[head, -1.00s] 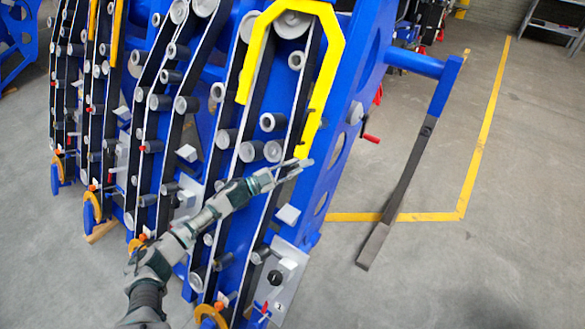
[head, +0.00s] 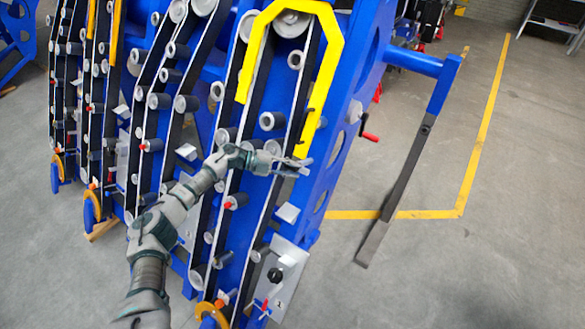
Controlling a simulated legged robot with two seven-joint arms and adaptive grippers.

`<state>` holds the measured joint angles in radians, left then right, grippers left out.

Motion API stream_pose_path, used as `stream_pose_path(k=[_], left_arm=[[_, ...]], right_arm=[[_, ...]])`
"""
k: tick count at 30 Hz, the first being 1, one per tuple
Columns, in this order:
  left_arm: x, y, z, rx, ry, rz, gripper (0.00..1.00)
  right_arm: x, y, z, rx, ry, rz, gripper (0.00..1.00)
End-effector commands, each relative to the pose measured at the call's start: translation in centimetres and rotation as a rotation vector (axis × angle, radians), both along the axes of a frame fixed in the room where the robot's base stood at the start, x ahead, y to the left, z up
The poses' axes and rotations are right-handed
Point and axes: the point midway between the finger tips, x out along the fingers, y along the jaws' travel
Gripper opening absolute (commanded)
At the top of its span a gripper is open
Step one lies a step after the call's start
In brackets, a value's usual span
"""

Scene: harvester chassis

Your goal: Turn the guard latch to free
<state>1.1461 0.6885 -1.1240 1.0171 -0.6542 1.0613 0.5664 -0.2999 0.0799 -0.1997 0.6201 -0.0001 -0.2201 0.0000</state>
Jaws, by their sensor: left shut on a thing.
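The yellow guard (head: 327,75) arches over the top of the nearest roller row and runs down its right side. My left gripper (head: 297,166) is at the lower end of this guard, with its arm coming in from the lower left. Its fingers lie nearly level, pointing right, and are shut on a small part there, which I take to be the guard latch. The fingers mostly hide the latch, so its angle cannot be read. My right gripper is not in view.
The blue chassis (head: 345,120) carries several rows of grey rollers and black belts around my left arm. A red-handled crank (head: 369,136) sticks out on its right side. A blue bracket with a dark bar (head: 408,170) stands further right.

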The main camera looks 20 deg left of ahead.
Motion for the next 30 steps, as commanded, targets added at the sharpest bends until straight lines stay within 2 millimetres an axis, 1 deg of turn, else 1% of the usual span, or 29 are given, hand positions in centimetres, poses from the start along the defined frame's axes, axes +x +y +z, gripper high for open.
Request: stream_pose_path(k=[1, 8, 20, 21, 22, 23, 30], left_arm=[[-0.07, -0.02, -0.26, 0.016, -0.003, -0.01, 0.0], [-0.15, -0.07, -0.35, 0.053, -0.015, -0.034, 0.0], [-0.21, -0.09, -0.47, 0.058, -0.015, -0.039, 0.0], [-0.21, -0.09, -0.47, 0.058, -0.015, -0.039, 0.25], [-0.22, -0.09, -0.48, 0.058, -0.015, -0.039, 0.33], [-0.22, -0.1, -0.48, 0.058, -0.014, -0.038, 0.38], [-0.14, -0.07, -0.26, 0.056, -0.018, -0.036, 0.38]], right_arm=[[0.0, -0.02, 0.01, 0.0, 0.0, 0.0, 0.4], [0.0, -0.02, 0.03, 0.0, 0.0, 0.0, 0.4], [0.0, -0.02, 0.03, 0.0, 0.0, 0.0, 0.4], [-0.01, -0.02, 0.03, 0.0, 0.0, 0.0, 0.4], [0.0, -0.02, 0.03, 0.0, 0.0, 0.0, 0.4], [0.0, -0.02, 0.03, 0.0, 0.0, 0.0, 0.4], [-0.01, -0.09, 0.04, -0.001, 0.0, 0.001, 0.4]])
